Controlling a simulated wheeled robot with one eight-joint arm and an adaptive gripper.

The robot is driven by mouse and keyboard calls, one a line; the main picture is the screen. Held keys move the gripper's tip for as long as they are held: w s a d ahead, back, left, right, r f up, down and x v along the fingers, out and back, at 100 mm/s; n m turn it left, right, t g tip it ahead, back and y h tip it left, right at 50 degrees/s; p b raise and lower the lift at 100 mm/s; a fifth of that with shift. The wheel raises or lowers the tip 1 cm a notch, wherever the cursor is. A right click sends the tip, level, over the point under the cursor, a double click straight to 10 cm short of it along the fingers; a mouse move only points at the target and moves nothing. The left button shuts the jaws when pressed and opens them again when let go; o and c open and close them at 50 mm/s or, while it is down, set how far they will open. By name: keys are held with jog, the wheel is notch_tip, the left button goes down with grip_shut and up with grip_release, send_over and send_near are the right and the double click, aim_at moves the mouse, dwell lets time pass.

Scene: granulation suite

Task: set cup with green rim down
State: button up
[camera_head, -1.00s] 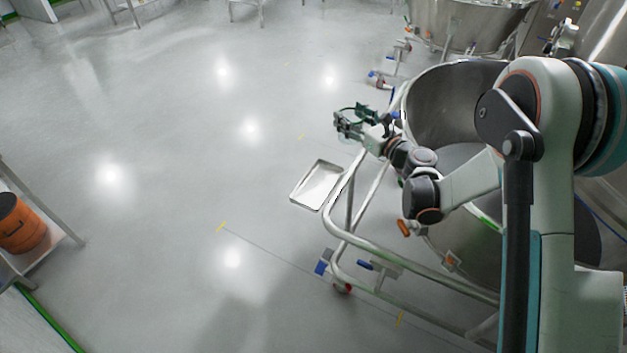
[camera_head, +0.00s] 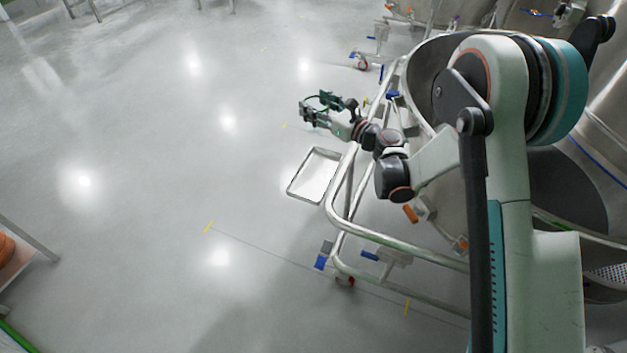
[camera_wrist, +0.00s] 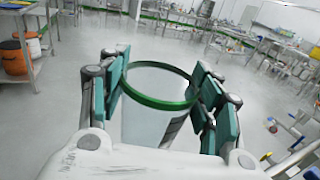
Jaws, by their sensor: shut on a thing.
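The cup with the green rim (camera_wrist: 160,103) is clear, with a green ring around its top. In the wrist view it sits between the two teal finger pads of my gripper (camera_wrist: 162,95), which is shut on it. In the head view my gripper (camera_head: 322,108) is held out over the floor at the end of my arm, left of a steel vessel. The cup is small there, and only its dark green rim (camera_head: 330,97) can be made out. It is held in the air.
A shallow metal tray (camera_head: 314,192) shows below my gripper in the head view. A tubular steel frame (camera_head: 345,225) on castors surrounds the large vessel (camera_head: 428,62) at right. Open floor lies to the left. The wrist view shows benches (camera_wrist: 192,22) and an orange drum (camera_wrist: 14,62) on a stand.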

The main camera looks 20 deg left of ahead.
notch_tip(320, 180, down, 3)
jog(key=shift+w+a+r+b, duration=0.1)
jog(key=shift+b, duration=0.6)
notch_tip(320, 180, down, 19)
jog(key=b, duration=0.6)
jog(key=o, duration=1)
